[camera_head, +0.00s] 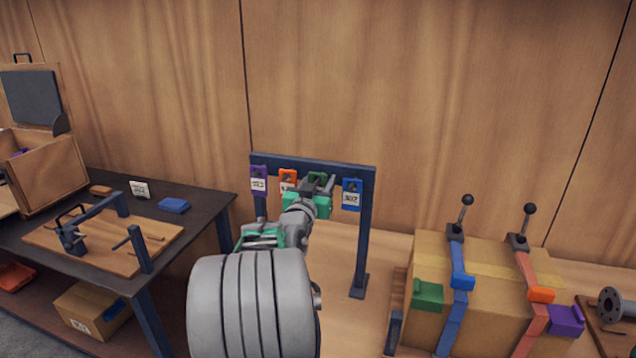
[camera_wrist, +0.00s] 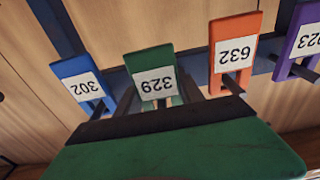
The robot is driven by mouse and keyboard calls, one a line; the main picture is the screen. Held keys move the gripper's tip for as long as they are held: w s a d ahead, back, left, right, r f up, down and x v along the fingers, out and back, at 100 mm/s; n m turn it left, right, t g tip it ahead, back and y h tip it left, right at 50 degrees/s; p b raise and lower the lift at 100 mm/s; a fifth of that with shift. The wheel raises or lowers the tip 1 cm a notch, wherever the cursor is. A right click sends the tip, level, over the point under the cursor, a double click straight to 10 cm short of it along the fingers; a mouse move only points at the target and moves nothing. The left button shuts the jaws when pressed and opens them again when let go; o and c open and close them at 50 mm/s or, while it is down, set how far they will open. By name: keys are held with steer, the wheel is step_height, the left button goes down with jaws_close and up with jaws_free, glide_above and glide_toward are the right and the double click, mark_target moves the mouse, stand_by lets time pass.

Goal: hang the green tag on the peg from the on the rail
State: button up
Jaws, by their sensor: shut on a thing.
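The green tag (camera_wrist: 152,78) carries a white label reading 329 and appears upside down in the wrist view. It is at the rail (camera_head: 335,167), between the orange and blue tags. In the head view only a small part of the green tag (camera_head: 317,178) shows past my gripper (camera_head: 320,187). My gripper (camera_wrist: 155,95) is shut on the green tag, with a finger at each side of its label end. The peg at this tag is hidden, so I cannot tell whether the tag is around it.
A blue tag (camera_head: 351,194), an orange tag (camera_head: 288,180) and a purple tag (camera_head: 258,180) hang on neighbouring pegs, close on both sides. A dark table (camera_head: 205,195) with a wooden board stands left. A strapped cardboard box (camera_head: 487,258) stands right.

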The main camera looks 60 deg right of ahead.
steer(key=shift+d+r, duration=0.1)
steer(key=shift+r, duration=0.4)
steer(key=o, duration=1.4)
steer(key=shift+a+f+b, duration=0.2)
steer(key=shift+f+b, duration=2.05)
steer(key=s+a+b, duration=0.1)
steer(key=a+b, duration=0.3)
steer(key=a, duration=0.4)
steer(key=shift+s+a+r, duration=0.15)
steer(key=shift+s+a, duration=0.05)
steer(key=shift+a, duration=0.2)
